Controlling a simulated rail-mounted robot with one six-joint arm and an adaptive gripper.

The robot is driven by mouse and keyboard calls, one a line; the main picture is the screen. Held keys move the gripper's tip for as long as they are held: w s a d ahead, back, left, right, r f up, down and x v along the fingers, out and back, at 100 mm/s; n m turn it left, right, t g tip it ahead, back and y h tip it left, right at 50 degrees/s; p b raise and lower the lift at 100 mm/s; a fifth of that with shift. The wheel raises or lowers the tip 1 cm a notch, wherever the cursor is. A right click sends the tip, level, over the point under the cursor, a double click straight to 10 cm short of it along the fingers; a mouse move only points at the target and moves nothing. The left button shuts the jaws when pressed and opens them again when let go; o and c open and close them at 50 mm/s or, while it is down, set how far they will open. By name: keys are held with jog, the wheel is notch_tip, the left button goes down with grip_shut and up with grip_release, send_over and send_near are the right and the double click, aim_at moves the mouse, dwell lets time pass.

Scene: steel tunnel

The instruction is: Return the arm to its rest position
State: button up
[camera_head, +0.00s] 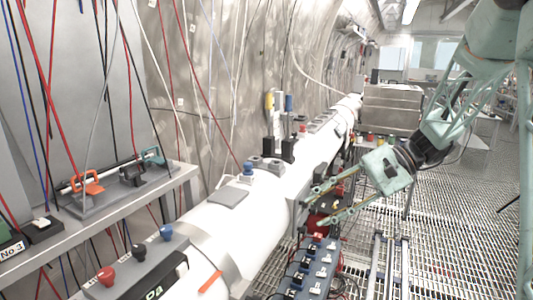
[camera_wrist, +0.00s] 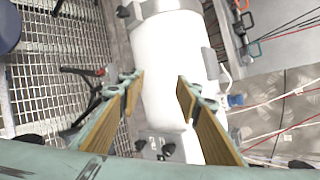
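My arm (camera_head: 440,140) comes in from the upper right of the head view, teal, reaching down and left. My gripper (camera_head: 306,214) is open, its two long fingers apart and pointing left toward the side of the white pipe (camera_head: 272,202). In the wrist view my gripper (camera_wrist: 160,88) also shows open, with tan finger pads and nothing between them. The white pipe (camera_wrist: 165,60) lies behind the gap between the fingers. I cannot tell whether the fingertips touch anything.
A row of control boxes (camera_head: 312,265) runs beside the pipe, below the gripper. A red round part (camera_head: 318,224) sits near the lower finger. A grey shelf (camera_head: 120,207) with orange and teal handled tools stands left. The grated floor (camera_head: 450,230) at right is mostly open, with rails.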

jog(key=s+a+r+n+h, duration=0.1)
jog(key=s+r+n+h, duration=0.15)
jog(key=s, duration=0.65)
jog(key=s+a+r+n+h, duration=0.1)
jog(key=s+r+h, duration=0.15)
jog(key=s, duration=0.65)
jog(key=s+d+r+n+t+h, duration=0.1)
jog(key=s+d+n+t+h, duration=0.1)
jog(key=s, duration=0.8)
jog(key=s+d+r+n+t+h, duration=0.1)
jog(key=s+d+h, duration=0.3)
jog(key=s, duration=0.7)
jog(key=shift+d+r+n+t, duration=0.35)
jog(key=shift+d+r+t, duration=0.15)
jog(key=shift+d, duration=0.55)
dwell(0.6)
